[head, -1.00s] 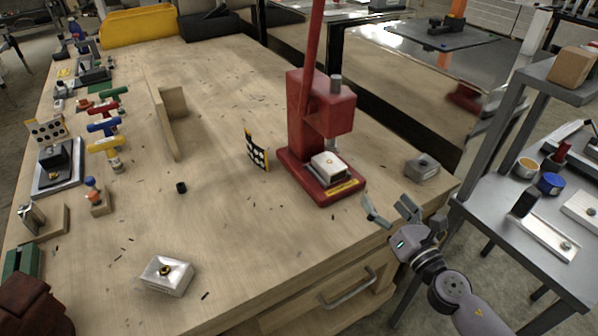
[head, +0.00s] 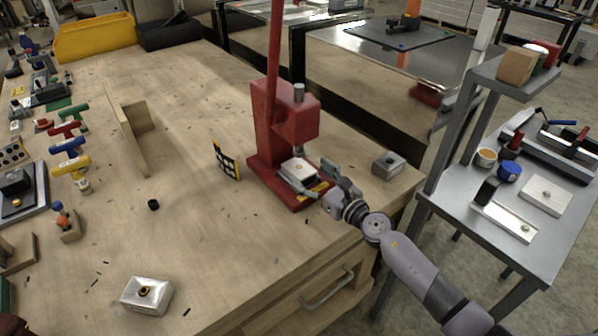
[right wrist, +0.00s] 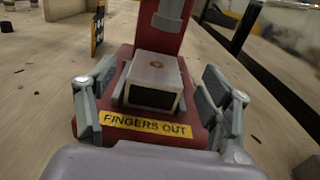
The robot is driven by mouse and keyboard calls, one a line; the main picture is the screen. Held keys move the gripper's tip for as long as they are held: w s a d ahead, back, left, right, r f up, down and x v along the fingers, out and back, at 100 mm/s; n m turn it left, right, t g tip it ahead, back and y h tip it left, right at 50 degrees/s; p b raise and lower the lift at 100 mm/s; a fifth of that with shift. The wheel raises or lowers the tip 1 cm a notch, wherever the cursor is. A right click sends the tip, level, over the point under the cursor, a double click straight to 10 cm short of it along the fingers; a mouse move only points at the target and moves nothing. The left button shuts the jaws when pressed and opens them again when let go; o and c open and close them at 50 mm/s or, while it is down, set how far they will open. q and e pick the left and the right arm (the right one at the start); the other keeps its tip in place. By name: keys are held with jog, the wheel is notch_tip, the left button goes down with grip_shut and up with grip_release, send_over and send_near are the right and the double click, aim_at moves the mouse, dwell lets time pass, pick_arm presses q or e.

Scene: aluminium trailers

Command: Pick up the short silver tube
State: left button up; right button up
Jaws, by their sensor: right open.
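I cannot make out a loose short silver tube for certain in either view. A silver block (head: 299,171) with a small brass-coloured hole in its top sits on the base of the red press (head: 285,125), and it also shows in the right wrist view (right wrist: 155,78). My right gripper (head: 313,178) is open at the front of the press, low over its base. In the right wrist view its fingers stand on either side of the block, with gaps between. Nothing is held. My left gripper is out of view.
A silver block with a brass ring (head: 147,295) lies at the front of the wooden bench (head: 215,245). Another grey block (head: 388,165) is near the bench's right edge. A small black cylinder (head: 153,204) and a dotted board (head: 226,160) stand left of the press.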

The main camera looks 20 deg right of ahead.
aim_at(299, 167)
jog(key=x, duration=0.5)
jog(key=shift+w+a+f, duration=0.15)
jog(key=shift+a+f, duration=0.05)
jog(key=shift+c, duration=0.5)
jog(key=c, duration=1.4)
jog(key=shift+r, duration=0.45)
notch_tip(299, 167, up, 3)
jog(key=p, duration=0.2)
jog(key=shift+d+p, duration=0.1)
jog(key=shift+p, duration=0.3)
jog(key=b+v, duration=0.2)
jog(key=v, duration=1.6)
jog(key=shift+f, duration=0.1)
